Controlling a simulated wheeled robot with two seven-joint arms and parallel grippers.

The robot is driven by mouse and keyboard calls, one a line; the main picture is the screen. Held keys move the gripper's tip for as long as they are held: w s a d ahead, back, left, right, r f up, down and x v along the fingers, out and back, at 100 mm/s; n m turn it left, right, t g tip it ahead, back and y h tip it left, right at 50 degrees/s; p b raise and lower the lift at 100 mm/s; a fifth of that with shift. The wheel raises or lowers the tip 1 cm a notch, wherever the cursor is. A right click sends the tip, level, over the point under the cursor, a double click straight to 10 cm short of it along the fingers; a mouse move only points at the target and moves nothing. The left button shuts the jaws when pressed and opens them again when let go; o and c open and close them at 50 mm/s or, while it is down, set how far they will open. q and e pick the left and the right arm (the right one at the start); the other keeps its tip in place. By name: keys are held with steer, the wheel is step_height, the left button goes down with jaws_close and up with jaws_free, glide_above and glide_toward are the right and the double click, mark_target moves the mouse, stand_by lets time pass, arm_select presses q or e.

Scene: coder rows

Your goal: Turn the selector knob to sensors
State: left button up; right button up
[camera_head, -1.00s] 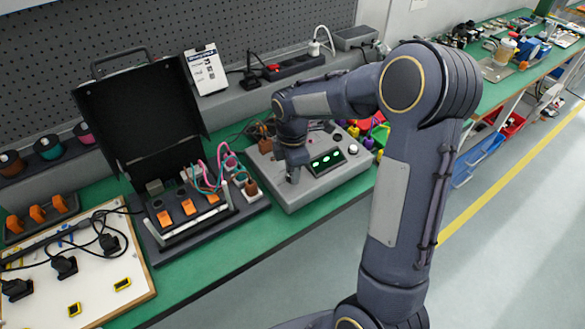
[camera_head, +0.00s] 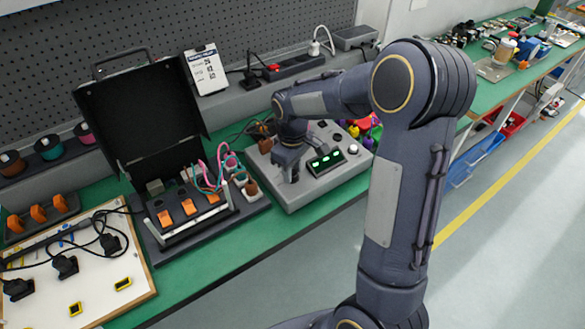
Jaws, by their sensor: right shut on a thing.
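A grey control box (camera_head: 318,188) with a sloped top and a small panel of green lights (camera_head: 326,160) stands on the green bench. My right gripper (camera_head: 292,176) points down onto the left part of its top. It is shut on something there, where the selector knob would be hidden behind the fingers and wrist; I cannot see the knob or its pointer. A white-topped button (camera_head: 353,149) shows at the box's right side. My left gripper is not in view.
An open black case (camera_head: 140,110) with orange switches and coloured wires stands left of the box. A white board (camera_head: 60,270) with black plugs lies at the lower left. Colourful parts (camera_head: 366,130) lie behind the box. My right arm covers the middle right.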

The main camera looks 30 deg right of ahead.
mark_target(293, 173)
steer(key=m, duration=0.5)
steer(key=shift+r, duration=0.1)
steer(key=shift+m+p, duration=0.45)
steer(key=shift+m, duration=1.95)
steer(key=o, duration=1)
step_height(293, 173, up, 8)
steer(key=shift+f, duration=0.15)
steer(key=s+a+r+n+t+y, duration=0.1)
steer(key=s+a+t, duration=0.1)
steer(key=s, duration=0.5)
steer(key=s+a+r+n+t+y, duration=0.1)
steer(key=s+a, duration=0.2)
steer(key=s, duration=0.5)
steer(key=s+a+r+n+t+y, duration=0.1)
steer(key=s+a+t, duration=0.1)
steer(key=s, duration=0.5)
steer(key=shift+s+a+r+t+y, duration=0.2)
steer(key=shift+s+r+t+y, duration=0.1)
steer(key=shift+s+r+y, duration=0.1)
